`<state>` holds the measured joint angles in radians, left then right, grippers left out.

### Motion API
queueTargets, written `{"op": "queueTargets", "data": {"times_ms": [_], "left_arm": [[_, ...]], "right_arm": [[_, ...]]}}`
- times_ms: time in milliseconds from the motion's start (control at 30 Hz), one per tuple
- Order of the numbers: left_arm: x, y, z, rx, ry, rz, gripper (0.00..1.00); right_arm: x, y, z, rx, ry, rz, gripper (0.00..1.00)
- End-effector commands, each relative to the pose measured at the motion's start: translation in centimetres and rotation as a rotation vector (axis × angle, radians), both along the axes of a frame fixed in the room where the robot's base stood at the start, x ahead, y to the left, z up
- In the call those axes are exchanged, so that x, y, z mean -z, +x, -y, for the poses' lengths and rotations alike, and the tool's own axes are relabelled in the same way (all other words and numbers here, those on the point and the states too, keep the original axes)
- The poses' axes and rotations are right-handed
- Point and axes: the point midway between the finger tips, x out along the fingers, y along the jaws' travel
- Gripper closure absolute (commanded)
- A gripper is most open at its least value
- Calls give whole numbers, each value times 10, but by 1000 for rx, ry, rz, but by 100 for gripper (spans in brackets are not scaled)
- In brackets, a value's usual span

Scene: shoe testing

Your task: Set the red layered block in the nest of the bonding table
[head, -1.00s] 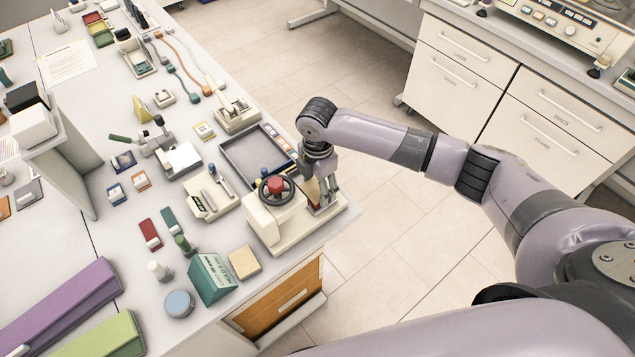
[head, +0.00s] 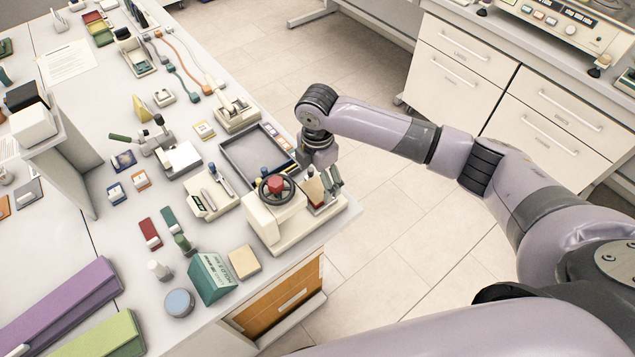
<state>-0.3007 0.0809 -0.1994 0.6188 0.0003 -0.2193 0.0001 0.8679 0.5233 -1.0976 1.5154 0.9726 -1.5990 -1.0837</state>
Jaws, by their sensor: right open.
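A small red block with a pale edge (head: 314,188) stands on the bed of a cream machine (head: 273,222) that has a black handwheel and a red knob, at the table's front right corner. My right gripper (head: 330,188) is open, with its fingers close to the right of the block; I cannot tell whether they touch it. The picture is too small to show a nest around the block's foot, or to tell for certain that this machine is the bonding table. My left gripper is not in view.
A dark grey tray (head: 258,160) lies just behind the machine. A tan block (head: 244,262), a green box (head: 212,278) and a round blue-grey tin (head: 179,303) stand to its left. Open floor (head: 390,250) lies right of the table edge.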

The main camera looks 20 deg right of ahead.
Motion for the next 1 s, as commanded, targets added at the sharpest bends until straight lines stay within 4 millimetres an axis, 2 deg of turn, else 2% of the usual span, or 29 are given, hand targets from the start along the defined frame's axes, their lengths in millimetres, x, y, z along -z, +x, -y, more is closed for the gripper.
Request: {"op": "queueTargets", "data": {"times_ms": [33,200,400,600,1000], "left_arm": [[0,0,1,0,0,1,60],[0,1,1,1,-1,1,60],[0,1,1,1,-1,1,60],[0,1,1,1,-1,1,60],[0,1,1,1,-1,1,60]], "right_arm": [[-13,1,0,-1,0,4,19],[-50,1,0,-1,1,3,19],[-79,0,0,0,0,0,19],[-90,0,0,1,-1,-1,19],[-89,0,0,1,0,-1,19]]}}
